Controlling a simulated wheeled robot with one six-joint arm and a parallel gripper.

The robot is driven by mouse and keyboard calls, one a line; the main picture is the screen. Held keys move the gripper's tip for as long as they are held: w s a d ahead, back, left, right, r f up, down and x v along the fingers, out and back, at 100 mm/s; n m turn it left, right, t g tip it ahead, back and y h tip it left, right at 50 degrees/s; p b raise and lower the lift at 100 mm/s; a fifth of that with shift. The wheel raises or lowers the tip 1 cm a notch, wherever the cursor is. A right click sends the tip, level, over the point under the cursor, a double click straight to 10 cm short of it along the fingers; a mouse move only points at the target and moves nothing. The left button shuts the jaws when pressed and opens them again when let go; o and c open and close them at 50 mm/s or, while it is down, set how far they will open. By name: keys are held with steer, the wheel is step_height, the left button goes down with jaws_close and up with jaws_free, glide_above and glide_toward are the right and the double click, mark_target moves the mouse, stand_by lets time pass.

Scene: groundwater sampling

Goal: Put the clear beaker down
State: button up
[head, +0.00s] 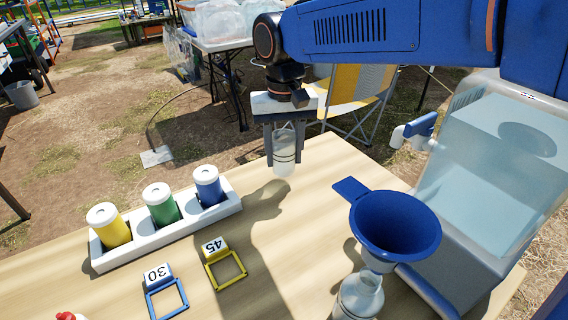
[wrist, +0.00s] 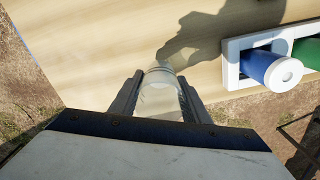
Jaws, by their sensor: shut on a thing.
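The clear beaker (head: 284,157) is upright between the two fingers of my gripper (head: 284,150), near the table's far edge. My gripper is shut on it. In the wrist view the beaker (wrist: 159,97) sits between the fingers (wrist: 160,98), with the wooden table top beyond it. A shadow lies on the table beside it. From these views I cannot tell for certain whether its base touches the table, but it looks held above it.
A white rack (head: 150,235) holds yellow, green and blue capped bottles. Yellow (head: 226,270) and blue (head: 168,298) square frames with number tags lie in front. A blue funnel (head: 395,228) over a clear bottle (head: 358,297) and a water tank (head: 490,165) stand right. Bare wood lies mid-table.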

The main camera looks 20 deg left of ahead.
mark_target(284, 164)
steer(key=shift+f, duration=1.65)
steer(key=shift+f, duration=0.2)
steer(key=o, duration=1)
steer(key=shift+r, duration=0.1)
